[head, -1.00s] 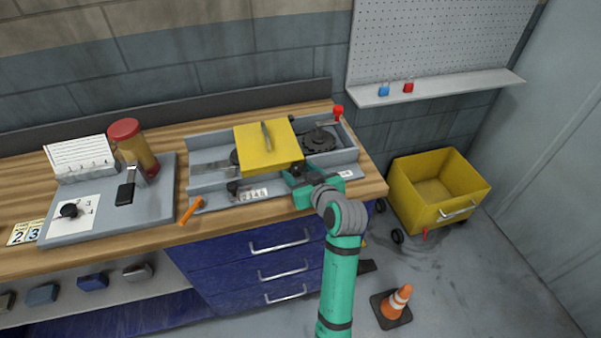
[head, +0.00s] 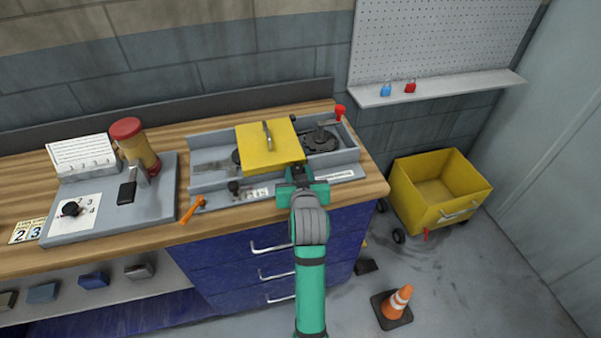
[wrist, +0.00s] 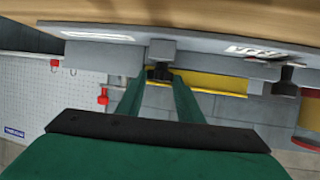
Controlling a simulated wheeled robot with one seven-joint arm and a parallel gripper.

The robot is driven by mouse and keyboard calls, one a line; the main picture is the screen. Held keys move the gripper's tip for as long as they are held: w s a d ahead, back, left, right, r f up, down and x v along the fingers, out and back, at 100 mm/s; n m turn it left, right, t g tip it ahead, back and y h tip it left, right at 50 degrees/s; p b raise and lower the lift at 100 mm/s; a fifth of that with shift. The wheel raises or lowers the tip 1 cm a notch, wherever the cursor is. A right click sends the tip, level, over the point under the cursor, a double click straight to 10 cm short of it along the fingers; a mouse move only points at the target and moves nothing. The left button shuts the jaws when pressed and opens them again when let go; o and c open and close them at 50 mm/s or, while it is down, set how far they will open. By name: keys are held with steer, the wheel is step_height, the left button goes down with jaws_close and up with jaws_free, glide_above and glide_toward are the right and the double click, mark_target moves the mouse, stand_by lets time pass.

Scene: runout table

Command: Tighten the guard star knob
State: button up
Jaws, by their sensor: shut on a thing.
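The yellow guard (head: 268,158) with a grey handle lies over the grey machine bed (head: 207,180) on the wooden bench. My gripper (head: 299,174) is at the bed's front side, by the guard's front right corner. In the wrist view my gripper (wrist: 160,80) has its two green fingers on either side of a dark knob (wrist: 160,70), shut on it. This looks like the guard star knob; its lobes are mostly hidden by the fingers. The yellow guard edge (wrist: 215,82) shows just behind it. In the head view my gripper and wrist largely cover the knob.
A second black knob (head: 234,187) stands left on the bed's front, also in the wrist view (wrist: 287,78). An orange-handled tool (head: 192,210) lies at the bench edge. A red knob (head: 340,110) is at the back right corner. Blue drawers (head: 225,250) are below.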

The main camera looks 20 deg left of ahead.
steer(key=shift+s+a+m+t+h, duration=0.1)
steer(key=shift+a+m+t+h, duration=0.1)
steer(key=shift+m+h, duration=0.45)
steer(key=shift+s+a+m+t+h, duration=0.1)
steer(key=shift+a+m+t+h, duration=0.1)
steer(key=shift+m+h, duration=0.45)
steer(key=shift+h, duration=0.3)
steer(key=o, duration=1.1)
steer(key=shift+c, duration=0.2)
steer(key=shift+w+d, duration=0.1)
